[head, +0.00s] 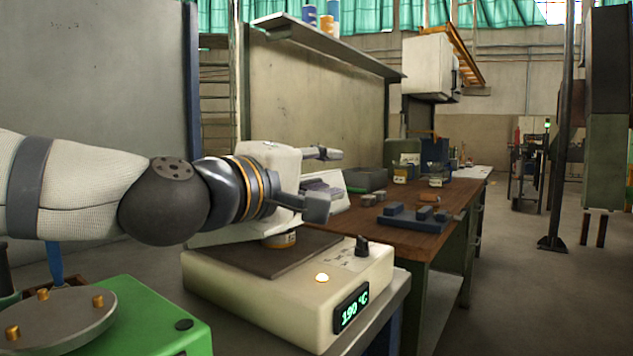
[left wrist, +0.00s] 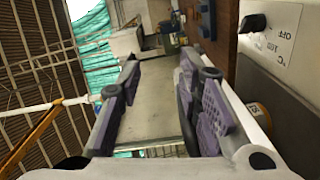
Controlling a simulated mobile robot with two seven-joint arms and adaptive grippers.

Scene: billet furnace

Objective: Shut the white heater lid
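The heater (head: 290,290) is a cream-white box with a dark top plate (head: 255,258), a black knob (head: 361,246), a lit button and a green 190 °C display. A pale slanted panel (head: 215,236) shows at its back under my arm; it looks like the raised lid, mostly hidden, so its angle is unclear. My left gripper (head: 325,180) hangs over the heater's back part, fingers apart. In the left wrist view, the gap between its fingers (left wrist: 165,105) is empty. I cannot tell whether it touches the lid. My right gripper is out of view.
A small orange-labelled container (head: 281,240) stands on the heater plate, below the gripper. A green device (head: 140,325) with a round grey plate sits at the left front. A wooden bench (head: 405,233) with blue blocks and jars extends behind. Open floor lies to the right.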

